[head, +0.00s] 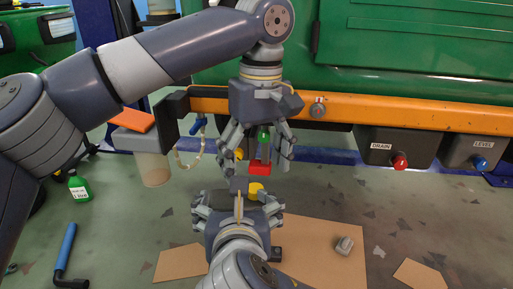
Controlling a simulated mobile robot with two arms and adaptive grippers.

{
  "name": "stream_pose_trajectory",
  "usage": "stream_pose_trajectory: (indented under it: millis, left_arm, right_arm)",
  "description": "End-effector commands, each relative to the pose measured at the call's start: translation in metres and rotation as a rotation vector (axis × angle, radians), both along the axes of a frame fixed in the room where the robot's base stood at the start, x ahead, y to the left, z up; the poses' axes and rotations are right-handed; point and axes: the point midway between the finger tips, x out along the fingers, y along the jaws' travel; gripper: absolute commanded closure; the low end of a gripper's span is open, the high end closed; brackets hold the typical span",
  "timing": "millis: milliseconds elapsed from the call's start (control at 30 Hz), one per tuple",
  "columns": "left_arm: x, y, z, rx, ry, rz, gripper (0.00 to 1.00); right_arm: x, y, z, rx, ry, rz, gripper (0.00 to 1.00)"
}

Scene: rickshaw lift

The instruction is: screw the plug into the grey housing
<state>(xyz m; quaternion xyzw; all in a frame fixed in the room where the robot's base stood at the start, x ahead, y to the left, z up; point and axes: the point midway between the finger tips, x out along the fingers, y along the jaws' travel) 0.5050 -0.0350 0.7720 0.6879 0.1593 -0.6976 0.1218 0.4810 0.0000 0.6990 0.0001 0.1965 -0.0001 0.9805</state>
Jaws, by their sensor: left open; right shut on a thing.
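My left gripper (260,158) points down in the middle of the head view and is open. Between its fingers are a small green piece (263,137) and a red block (259,169); I cannot tell whether they touch the fingers. My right gripper (239,193) is just below, pointing up, and is shut on a small dark grey part (239,184). Which piece is the plug is unclear. Two grey housings are on the right, one marked DRAIN (381,142) with a red knob, one marked LEVEL (462,146) with a blue knob.
An orange beam (370,113) crosses below the green vehicle body (420,40). Brown cardboard (310,260) lies on the floor with a small grey metal piece (344,245). A green bottle (78,186) and a blue-handled tool (66,248) are at left.

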Motion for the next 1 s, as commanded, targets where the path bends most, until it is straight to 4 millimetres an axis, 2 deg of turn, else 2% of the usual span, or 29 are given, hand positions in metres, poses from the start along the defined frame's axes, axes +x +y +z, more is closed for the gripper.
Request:
stream_pose_trajectory:
  millis: [167,500,800,1000]
  left_arm:
    - [0.001,-0.002,0.024,-0.002,-0.003,0.001,0.23]
    - [0.003,-0.005,0.093,0.001,-0.006,0.004,0.23]
    - [0.003,-0.006,0.115,0.000,0.000,0.001,0.23]
    - [0.003,-0.006,0.118,-0.002,-0.001,0.000,0.23]
  right_arm:
    - [0.000,0.000,0.002,0.002,-0.004,0.000,0.76]
    - [0.000,0.000,0.002,0.002,-0.004,0.000,0.76]
    - [0.000,0.000,0.002,0.002,-0.004,0.000,0.76]
    - [0.000,0.000,0.002,0.002,-0.004,0.000,0.76]
